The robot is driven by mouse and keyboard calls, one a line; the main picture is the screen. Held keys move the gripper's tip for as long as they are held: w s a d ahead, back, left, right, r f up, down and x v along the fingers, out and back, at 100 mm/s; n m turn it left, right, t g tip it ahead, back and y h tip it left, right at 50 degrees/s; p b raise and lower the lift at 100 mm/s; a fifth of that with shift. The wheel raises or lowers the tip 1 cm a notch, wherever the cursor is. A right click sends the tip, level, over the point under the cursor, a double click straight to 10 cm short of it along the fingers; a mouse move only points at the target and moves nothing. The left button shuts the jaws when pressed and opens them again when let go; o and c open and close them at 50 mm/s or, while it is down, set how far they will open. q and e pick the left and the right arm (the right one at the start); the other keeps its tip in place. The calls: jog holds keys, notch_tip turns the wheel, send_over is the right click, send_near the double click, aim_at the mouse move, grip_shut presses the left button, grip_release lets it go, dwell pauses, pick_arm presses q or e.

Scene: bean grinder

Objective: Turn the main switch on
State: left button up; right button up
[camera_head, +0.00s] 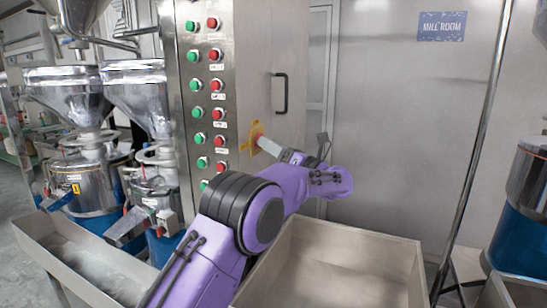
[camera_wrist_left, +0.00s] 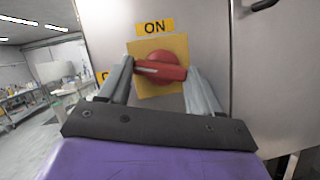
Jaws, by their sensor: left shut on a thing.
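The main switch (camera_wrist_left: 160,66) is a red rotary knob on a yellow plate (camera_wrist_left: 147,48), with an ON label (camera_wrist_left: 155,27) above it. Its handle lies nearly level in the left wrist view. Another yellow label at the left is mostly hidden by a finger. In the head view, the yellow plate (camera_head: 254,131) is on the side of the steel control cabinet. My left gripper (camera_wrist_left: 161,76) is shut on the red knob, with one finger at each end of the handle. In the head view, the left gripper (camera_head: 263,141) reaches the plate. My right gripper is not in view.
Green and red buttons (camera_head: 214,84) line the cabinet front, left of the switch. A black door handle (camera_head: 281,93) is above right of it. A metal bin (camera_head: 345,234) stands below my left arm. Steel mills with hoppers (camera_head: 137,85) stand at the left.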

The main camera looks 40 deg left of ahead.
pick_arm(q)
jog(key=shift+s+r+m+t+h+p, duration=0.2)
jog(key=shift+m+t+h+p, duration=0.6)
jog(key=shift+m, duration=2.05)
jog(key=shift+w+r+m+t+h+p, duration=0.2)
jog(key=shift+m+t+h+p, duration=0.6)
jog(key=shift+m, duration=2)
jog(key=shift+s+r+m+t+h+p, duration=0.1)
jog(key=shift+r+m+t+h+p, duration=0.3)
jog(key=shift+m+t, duration=1.6)
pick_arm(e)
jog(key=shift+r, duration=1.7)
pick_arm(q)
jog(key=shift+f+m+g, duration=0.15)
jog(key=shift+m+g, duration=0.75)
jog(key=shift+m, duration=0.05)
jog(key=o, duration=1.1)
jog(key=shift+c, duration=0.2)
jog(key=shift+d, duration=0.1)
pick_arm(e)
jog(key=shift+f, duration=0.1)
